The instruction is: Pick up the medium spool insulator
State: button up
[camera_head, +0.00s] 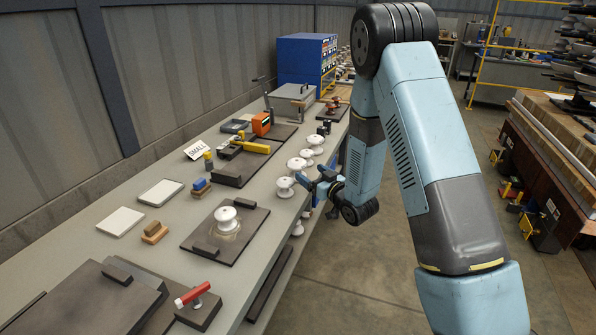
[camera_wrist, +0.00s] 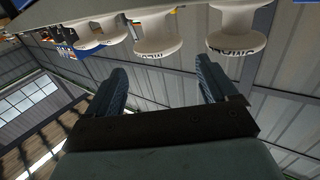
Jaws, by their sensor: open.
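The wrist view is upside down. Its middle white spool insulator (camera_wrist: 155,35) bears dark lettering that seems to read medium. A spool to its right in that view (camera_wrist: 237,32) has lettering that looks like small. In the head view the medium one appears to be the white spool (camera_head: 296,165) just beyond the nearest spool of the row (camera_head: 284,187), at the table's right edge. My gripper (camera_head: 311,184) is off that edge, close to the row. Its two fingers (camera_wrist: 165,88) are apart and empty, and the middle spool lies ahead, between their directions.
More white spools (camera_head: 315,142) stand farther along the edge. Another spool (camera_head: 226,215) sits on a dark plate. A small sign (camera_head: 199,149), a yellow-handled tool (camera_head: 252,146) and a grey box (camera_head: 292,100) are on the table. The aisle floor on the right is clear.

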aim_at(303, 168)
jog(key=shift+f+x, duration=0.2)
jog(key=shift+x, duration=3.55)
jog(key=c, duration=1)
